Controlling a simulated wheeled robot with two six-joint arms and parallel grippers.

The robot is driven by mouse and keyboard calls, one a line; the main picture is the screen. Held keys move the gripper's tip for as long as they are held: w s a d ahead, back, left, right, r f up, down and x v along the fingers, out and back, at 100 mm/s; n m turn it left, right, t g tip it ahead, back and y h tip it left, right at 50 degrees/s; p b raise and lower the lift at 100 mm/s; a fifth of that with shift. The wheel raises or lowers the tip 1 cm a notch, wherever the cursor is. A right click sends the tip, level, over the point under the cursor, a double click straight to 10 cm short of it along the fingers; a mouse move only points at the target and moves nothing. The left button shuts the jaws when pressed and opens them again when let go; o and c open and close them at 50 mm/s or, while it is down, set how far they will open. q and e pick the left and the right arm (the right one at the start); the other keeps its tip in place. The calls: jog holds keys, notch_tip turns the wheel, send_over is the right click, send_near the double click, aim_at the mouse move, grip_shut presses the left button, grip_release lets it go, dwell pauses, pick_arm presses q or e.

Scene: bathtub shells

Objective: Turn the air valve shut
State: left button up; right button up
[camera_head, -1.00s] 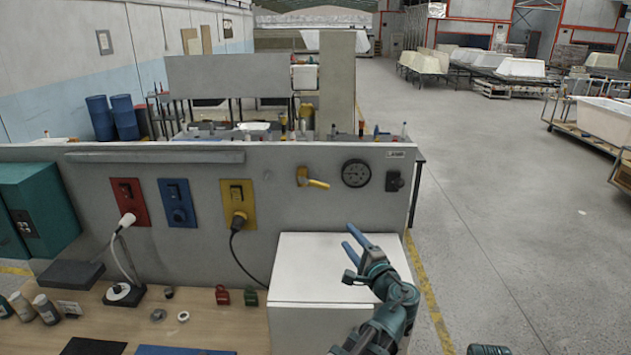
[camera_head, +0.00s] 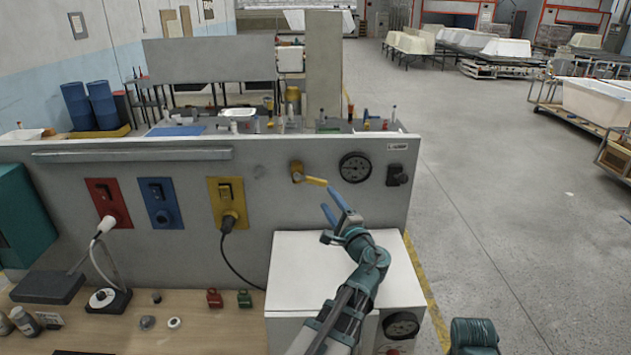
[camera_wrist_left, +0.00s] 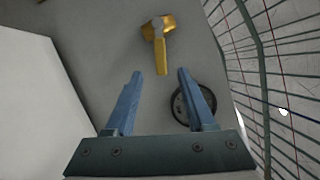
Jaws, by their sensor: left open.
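The air valve (camera_head: 309,180) is a brass body with a yellow lever on the grey upright panel, left of a round black gauge (camera_head: 355,167). Its lever points right and slightly down. My left gripper (camera_head: 329,199) is open, its two blue fingers just below and right of the lever's end. In the left wrist view, the valve (camera_wrist_left: 158,40) is ahead of the open fingers (camera_wrist_left: 159,74), with the lever's end lined up with the gap between the fingertips. I cannot tell whether it lies between them. No gripper of my right arm shows.
A white box (camera_head: 288,270) stands under my left arm, against the panel. Red (camera_head: 108,203), blue (camera_head: 161,203) and yellow (camera_head: 227,203) switch plates are left of the valve, with a black cable hanging from the yellow one. Open floor lies to the right.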

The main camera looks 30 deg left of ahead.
aim_at(317, 183)
pick_arm(q)
jog(key=p+x, duration=0.1)
jog(key=x, duration=0.9)
jog(key=shift+c, duration=0.3)
jog(key=shift+d, duration=0.1)
grip_shut()
jog(key=shift+s, duration=0.1)
dwell(0.7)
jog(key=shift+r, duration=0.15)
